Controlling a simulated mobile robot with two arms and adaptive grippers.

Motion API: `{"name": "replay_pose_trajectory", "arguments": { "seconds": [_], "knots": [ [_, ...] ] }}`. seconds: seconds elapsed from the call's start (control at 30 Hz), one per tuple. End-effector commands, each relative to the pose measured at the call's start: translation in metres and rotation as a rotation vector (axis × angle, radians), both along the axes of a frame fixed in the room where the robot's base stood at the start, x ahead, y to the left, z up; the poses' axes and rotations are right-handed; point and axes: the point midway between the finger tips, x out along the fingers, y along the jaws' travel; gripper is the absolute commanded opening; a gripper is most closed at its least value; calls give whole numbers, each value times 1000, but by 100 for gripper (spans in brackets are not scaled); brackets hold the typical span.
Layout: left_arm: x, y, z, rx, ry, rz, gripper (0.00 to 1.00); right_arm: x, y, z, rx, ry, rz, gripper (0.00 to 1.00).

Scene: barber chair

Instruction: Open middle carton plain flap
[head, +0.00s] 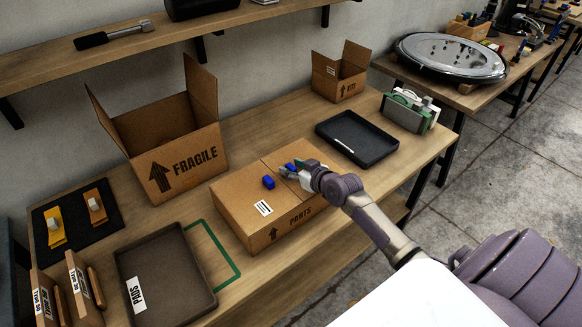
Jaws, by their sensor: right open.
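The middle carton (237,213), marked PARTS, sits on the workbench with its top flaps lying closed. The right, plain flap (287,155) lies flat and is partly hidden by my right gripper (291,171). My right gripper is open, low over the top near the seam; I cannot tell whether it touches the flap. My left gripper is not in view.
An open FRAGILE carton (187,160) stands behind left and an open KITS carton (338,78) behind right. A black tray (357,138) lies right of the middle carton. A dark PADS bin (172,268) and green tape outline (222,254) are at left.

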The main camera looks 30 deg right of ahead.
Motion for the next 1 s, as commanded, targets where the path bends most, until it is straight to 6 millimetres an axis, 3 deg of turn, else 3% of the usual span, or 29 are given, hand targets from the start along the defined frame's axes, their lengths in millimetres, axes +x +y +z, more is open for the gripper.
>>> {"name": "replay_pose_trajectory", "arguments": {
  "seconds": [0.4, 0.47, 0.7, 1.0],
  "knots": [
    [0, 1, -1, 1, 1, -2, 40, 10, 1, -4, 0, 0, 0, 46],
    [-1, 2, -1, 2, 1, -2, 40, 10, 1, -4, 0, 0, 0, 39],
    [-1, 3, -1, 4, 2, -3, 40, 10, 1, -4, 0, 0, 0, 0],
    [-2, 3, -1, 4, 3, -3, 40, 10, 1, -4, 0, 0, 0, 0]
  ]
}}
